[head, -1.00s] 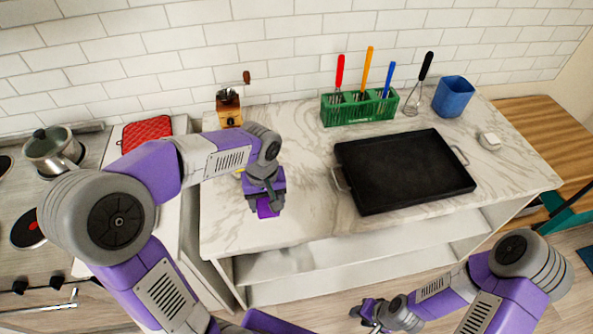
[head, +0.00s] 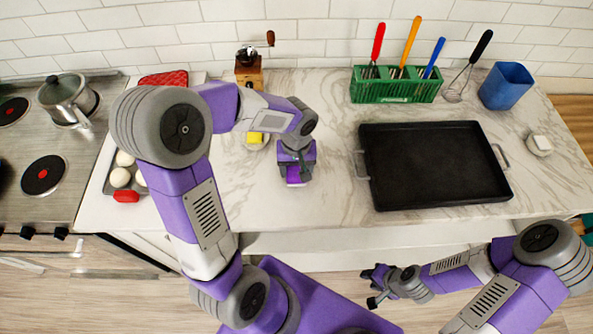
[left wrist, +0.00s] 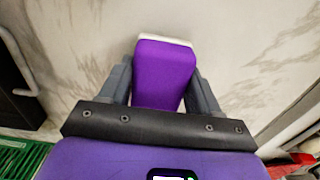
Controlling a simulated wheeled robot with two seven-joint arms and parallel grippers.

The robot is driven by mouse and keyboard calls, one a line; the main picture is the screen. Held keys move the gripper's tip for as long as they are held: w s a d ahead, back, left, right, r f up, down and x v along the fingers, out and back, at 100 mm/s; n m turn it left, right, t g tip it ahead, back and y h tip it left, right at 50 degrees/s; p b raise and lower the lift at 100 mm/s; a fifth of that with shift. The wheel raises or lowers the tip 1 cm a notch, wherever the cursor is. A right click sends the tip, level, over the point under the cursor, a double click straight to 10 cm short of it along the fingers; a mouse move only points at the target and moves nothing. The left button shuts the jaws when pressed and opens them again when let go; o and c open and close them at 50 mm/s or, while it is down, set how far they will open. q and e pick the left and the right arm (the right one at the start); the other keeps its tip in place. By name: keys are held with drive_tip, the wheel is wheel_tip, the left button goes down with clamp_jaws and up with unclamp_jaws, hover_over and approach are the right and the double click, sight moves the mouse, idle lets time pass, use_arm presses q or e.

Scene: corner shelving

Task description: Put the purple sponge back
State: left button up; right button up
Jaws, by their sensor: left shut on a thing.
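My left gripper (head: 296,172) is shut on the purple sponge (left wrist: 163,72). In the left wrist view the sponge is between the two fingers, with a pale layer along its far edge. In the head view a small part of the purple sponge (head: 295,180) shows at the gripper's tip, over the marble counter (head: 330,190), left of the black tray. I cannot tell how high above the counter it is. My right gripper (head: 376,286) is empty, with its fingers apart, low in front of the counter.
A yellow sponge (head: 256,138) lies in a dish, partly behind my left arm. A pale sponge (head: 542,142) sits in a round dish at the right. The black tray (head: 435,165), green utensil rack (head: 395,92), blue cup (head: 505,86) and wooden grinder (head: 249,71) stand on the counter.

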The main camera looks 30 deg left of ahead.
use_arm(q)
drive_tip(key=shift+w+f, duration=0.1)
drive_tip(key=shift+f, duration=0.55)
drive_tip(key=shift+f, duration=0.15)
drive_tip(key=o, duration=1.1)
drive_tip(key=shift+r, duration=0.35)
wheel_tip(320, 180, up, 12)
drive_tip(key=p, duration=0.2)
drive_tip(key=shift+f+p, duration=0.15)
drive_tip(key=shift+p, duration=0.15)
